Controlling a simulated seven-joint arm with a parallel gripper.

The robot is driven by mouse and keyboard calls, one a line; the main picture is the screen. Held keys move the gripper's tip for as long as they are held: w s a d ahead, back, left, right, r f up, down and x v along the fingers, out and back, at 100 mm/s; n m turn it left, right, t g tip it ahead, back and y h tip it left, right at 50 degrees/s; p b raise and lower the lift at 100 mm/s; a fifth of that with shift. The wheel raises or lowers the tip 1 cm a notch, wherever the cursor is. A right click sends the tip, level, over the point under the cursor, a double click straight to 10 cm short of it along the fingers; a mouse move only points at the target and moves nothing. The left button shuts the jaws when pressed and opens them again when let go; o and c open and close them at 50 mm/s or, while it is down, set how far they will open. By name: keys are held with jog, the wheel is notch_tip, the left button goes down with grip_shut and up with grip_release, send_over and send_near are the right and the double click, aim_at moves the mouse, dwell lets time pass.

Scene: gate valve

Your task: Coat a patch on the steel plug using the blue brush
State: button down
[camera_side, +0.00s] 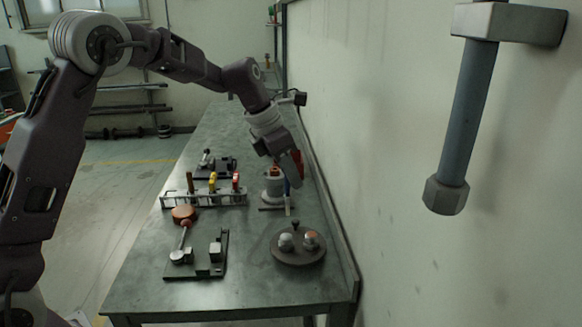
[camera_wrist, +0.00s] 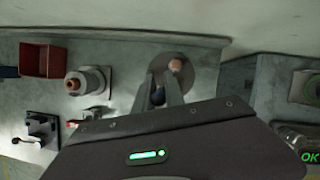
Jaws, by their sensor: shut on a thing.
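In the side view, my gripper (camera_side: 288,170) points down over the right side of the bench, shut on the blue brush (camera_side: 287,187), whose lower end shows below the fingers. In the wrist view, a dark blue part of the brush (camera_wrist: 158,96) shows between the fingers of my gripper (camera_wrist: 161,88); its tip is hidden. The copper plug (camera_wrist: 177,65) shows just beyond my fingers in the wrist view; the steel plug is not clearly visible there.
A grey pot-like body with an orange top (camera_side: 272,188) stands beside my gripper. A rack (camera_side: 205,198) holds brown, yellow and red-handled tools. A clamp fixture (camera_side: 197,258) lies at the near left, another (camera_side: 214,166) farther back. A red bin (camera_wrist: 42,61) stands by the wall.

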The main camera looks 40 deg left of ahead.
jog(key=shift+s+f, duration=0.15)
jog(key=shift+f, duration=2.35)
notch_tip(320, 180, up, 8)
